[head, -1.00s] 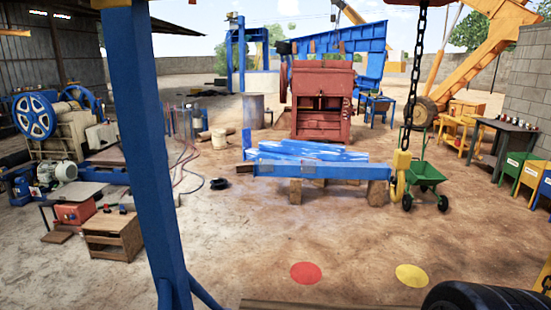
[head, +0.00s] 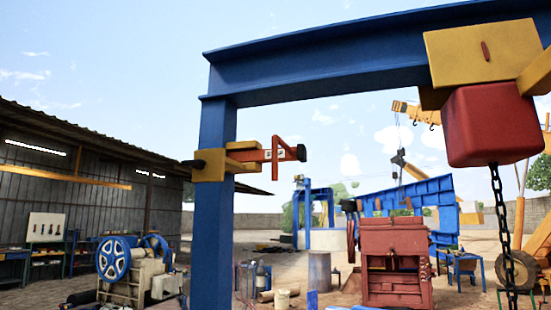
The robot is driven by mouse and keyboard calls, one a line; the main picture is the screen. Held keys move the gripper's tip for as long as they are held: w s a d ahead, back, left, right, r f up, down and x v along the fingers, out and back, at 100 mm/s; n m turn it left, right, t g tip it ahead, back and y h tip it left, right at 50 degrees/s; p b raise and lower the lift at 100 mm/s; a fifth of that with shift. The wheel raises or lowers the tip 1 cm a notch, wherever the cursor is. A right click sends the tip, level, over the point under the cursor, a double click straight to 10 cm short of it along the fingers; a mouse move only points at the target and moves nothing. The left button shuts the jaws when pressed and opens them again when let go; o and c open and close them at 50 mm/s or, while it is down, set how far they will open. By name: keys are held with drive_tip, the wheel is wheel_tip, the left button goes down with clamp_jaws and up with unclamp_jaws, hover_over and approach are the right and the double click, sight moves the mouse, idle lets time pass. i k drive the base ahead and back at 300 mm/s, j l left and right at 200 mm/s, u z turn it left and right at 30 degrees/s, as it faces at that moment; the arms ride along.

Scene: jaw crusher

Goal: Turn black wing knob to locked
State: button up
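A yellow clamp (head: 211,165) sits around the blue post (head: 216,220) of a gantry frame, high up. A small black piece (head: 193,163) sticks out at the clamp's left. An orange bracket (head: 262,155) reaches right from it, ending in a black round piece (head: 300,152). I cannot tell which black piece is the wing knob; their shape is too small to read, and no locked or unlocked position can be made out. My gripper is not in view.
The blue beam (head: 330,62) runs across the top. A red hoist body (head: 492,122) hangs from its yellow trolley (head: 484,53), with a black chain (head: 502,230) below. The red jaw crusher (head: 396,262) stands behind. A blue-wheeled machine (head: 114,258) stands at lower left.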

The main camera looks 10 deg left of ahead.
sight(199, 164)
drive_tip(key=u, duration=1.35)
